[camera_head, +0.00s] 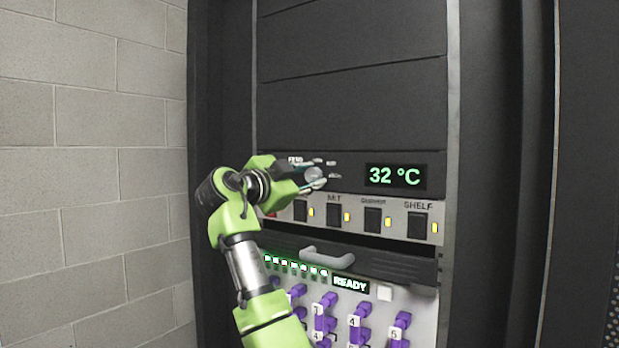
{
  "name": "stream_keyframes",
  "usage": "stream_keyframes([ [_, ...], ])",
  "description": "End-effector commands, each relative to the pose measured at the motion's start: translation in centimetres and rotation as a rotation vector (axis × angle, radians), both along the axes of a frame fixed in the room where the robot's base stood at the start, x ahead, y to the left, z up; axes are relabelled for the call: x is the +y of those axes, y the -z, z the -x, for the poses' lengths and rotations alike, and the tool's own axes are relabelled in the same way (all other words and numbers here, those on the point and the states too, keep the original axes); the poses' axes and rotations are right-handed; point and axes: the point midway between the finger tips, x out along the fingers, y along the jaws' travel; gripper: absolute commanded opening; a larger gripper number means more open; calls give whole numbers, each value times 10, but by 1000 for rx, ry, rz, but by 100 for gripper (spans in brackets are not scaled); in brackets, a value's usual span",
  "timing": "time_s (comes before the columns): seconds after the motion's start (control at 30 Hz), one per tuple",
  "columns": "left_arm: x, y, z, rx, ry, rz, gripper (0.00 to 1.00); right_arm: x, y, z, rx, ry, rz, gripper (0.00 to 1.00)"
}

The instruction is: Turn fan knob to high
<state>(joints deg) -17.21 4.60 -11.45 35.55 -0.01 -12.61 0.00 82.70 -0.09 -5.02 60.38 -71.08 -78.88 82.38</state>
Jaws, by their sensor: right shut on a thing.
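The fan knob (314,175) is a small round grey knob on the dark panel, left of a display (394,176) that reads 32 °C. My right gripper (316,176) reaches the panel from the left and is shut on the knob, covering part of it. Small labels sit around the knob, partly hidden by the gripper; I cannot read the knob's setting. My left gripper is not in view.
Below the knob is a row of black switches (373,219) with yellow lights. Under it are a drawer with a grey handle (326,257), a READY display (351,284) and several purple plugs (358,322). A grey block wall (90,170) stands at left.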

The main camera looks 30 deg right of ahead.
Motion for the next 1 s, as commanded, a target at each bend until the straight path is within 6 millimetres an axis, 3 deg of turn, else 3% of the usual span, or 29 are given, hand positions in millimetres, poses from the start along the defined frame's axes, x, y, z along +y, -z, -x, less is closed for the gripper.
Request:
stream_keyframes([
  [0.27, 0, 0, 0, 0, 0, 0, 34, 0, 0, 0, -1, 0, -2, 4],
  [0.3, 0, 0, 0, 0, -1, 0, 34, 0, 0, 0, -1, 0, -2, 31],
  [0.37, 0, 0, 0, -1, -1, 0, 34, 0, 1, 0, -1, 0, -2, 43],
  [0.77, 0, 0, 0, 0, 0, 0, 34, 4, 0, 1, -1, -1, -1, 43],
  [1.0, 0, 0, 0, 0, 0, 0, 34, 43, 2, 16, -2, -5, 0, 43],
])
